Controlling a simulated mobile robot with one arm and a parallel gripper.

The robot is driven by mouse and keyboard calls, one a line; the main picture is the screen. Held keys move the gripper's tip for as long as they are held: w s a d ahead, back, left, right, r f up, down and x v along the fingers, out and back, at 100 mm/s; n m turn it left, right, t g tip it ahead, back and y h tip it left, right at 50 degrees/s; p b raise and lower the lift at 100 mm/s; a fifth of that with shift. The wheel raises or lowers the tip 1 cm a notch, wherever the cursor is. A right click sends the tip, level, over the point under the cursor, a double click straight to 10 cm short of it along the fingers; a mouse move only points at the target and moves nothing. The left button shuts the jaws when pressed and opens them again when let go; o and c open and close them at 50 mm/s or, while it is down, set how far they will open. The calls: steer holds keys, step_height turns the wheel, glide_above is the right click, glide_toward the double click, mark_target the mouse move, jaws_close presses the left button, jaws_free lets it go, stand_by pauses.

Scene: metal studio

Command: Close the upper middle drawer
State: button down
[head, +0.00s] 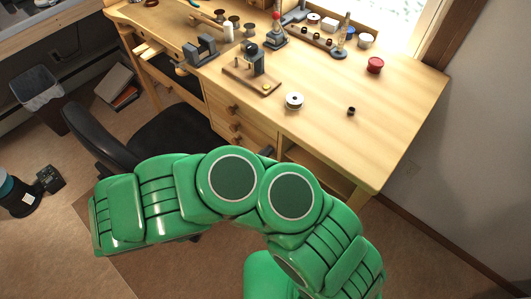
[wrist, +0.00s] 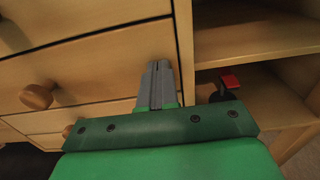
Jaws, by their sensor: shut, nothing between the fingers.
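A stack of light wooden drawers with round knobs is built into the workbench; in the head view its fronts (head: 222,108) are partly covered by my green arm. In the wrist view a drawer front (wrist: 100,68) with a wooden knob (wrist: 36,96) lies below another drawer front (wrist: 80,18), with a thin dark line between them. I cannot tell for sure which is the upper middle drawer, or how far any drawer stands out. My gripper (wrist: 157,68) is shut and empty, its fingertips at the right end of the knobbed front, seemingly touching or very close. The head view hides it.
Open shelves (wrist: 255,40) lie right of the drawers, with a red and black object (wrist: 230,82) inside. The benchtop (head: 330,110) holds tools, a white spool (head: 294,101) and a red tin (head: 375,65). A black chair (head: 175,130) stands close left of the drawers.

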steer(key=v, duration=1.4)
steer(key=shift+r, duration=0.1)
steer(key=w+d+r+m+g+y, duration=0.2)
steer(key=d+r+m+g+y, duration=0.15)
steer(key=r+m, duration=0.45)
steer(key=w+d+r+m+g+y, duration=0.2)
steer(key=d+r+m+g+y, duration=0.25)
steer(key=r, duration=0.55)
steer(key=w+d+r+m+g+y, duration=0.2)
steer(key=r+m+g+y, duration=0.15)
steer(key=r+m, duration=0.55)
steer(key=s+d+r+m+g, duration=0.1)
steer(key=s+d, duration=0.2)
steer(key=s, duration=0.4)
steer(key=s+d+r+m+g+y, duration=0.1)
steer(key=s+d, duration=0.3)
steer(key=s, duration=0.4)
steer(key=s+d+r+m+g, duration=0.1)
steer(key=s+d+r+m, duration=0.1)
steer(key=s, duration=0.5)
steer(key=shift+s+d+r+m, duration=0.35)
steer(key=shift+d+m, duration=0.4)
steer(key=shift+d, duration=0.4)
